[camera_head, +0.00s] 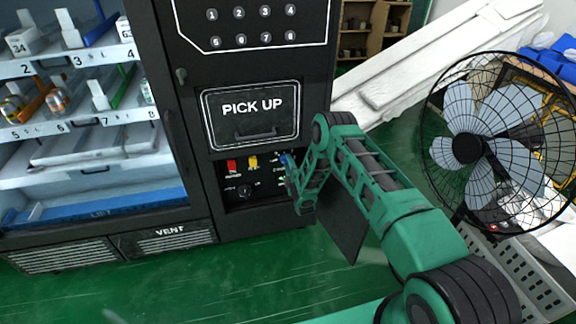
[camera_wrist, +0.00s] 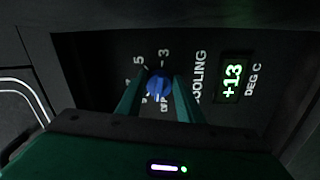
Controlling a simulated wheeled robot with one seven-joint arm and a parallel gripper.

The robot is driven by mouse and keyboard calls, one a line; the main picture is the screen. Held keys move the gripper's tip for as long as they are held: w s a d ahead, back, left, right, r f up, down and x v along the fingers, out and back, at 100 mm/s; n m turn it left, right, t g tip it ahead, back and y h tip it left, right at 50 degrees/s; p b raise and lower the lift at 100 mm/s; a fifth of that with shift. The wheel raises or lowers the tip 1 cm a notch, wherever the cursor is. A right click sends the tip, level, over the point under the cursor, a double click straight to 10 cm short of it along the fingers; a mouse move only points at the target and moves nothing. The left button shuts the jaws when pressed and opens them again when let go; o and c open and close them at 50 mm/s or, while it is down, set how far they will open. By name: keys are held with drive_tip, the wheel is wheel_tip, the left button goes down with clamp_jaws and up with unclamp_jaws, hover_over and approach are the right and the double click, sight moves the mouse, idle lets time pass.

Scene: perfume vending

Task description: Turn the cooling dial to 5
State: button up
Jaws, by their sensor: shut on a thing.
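The cooling dial (camera_wrist: 158,86) is a blue round knob on a dark panel, with printed marks including OFF, 3 and 5 around it. My gripper (camera_wrist: 159,92) has its two green fingers on either side of the dial and is shut on it. The word COOLING and a display (camera_wrist: 232,78) reading +13 DEG C are to the right of the dial in the wrist view. The dial's pointer is too small to read. In the head view my gripper (camera_head: 289,166) is at the right side of the control panel (camera_head: 243,193), and the dial is mostly hidden by it.
A red switch (camera_head: 232,166), a yellow switch (camera_head: 251,162) and a black knob (camera_head: 244,191) are left of my gripper. The PICK UP flap (camera_head: 252,116) is just above. A caged fan (camera_head: 490,145) stands right of my arm. Green floor is clear in front.

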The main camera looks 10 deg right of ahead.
drive_tip(key=m, duration=0.8)
drive_tip(key=a+m, duration=0.1)
drive_tip(key=m, duration=0.8)
drive_tip(key=f+m, duration=0.1)
drive_tip(key=m, duration=0.7)
drive_tip(key=shift+s+a+f+m, duration=0.1)
drive_tip(key=shift+s+a+m, duration=0.1)
drive_tip(key=shift+a+m, duration=0.1)
idle(0.4)
drive_tip(key=o, duration=1.1)
drive_tip(key=shift+c, duration=0.2)
drive_tip(key=shift+w, duration=0.1)
drive_tip(key=shift+r, duration=0.2)
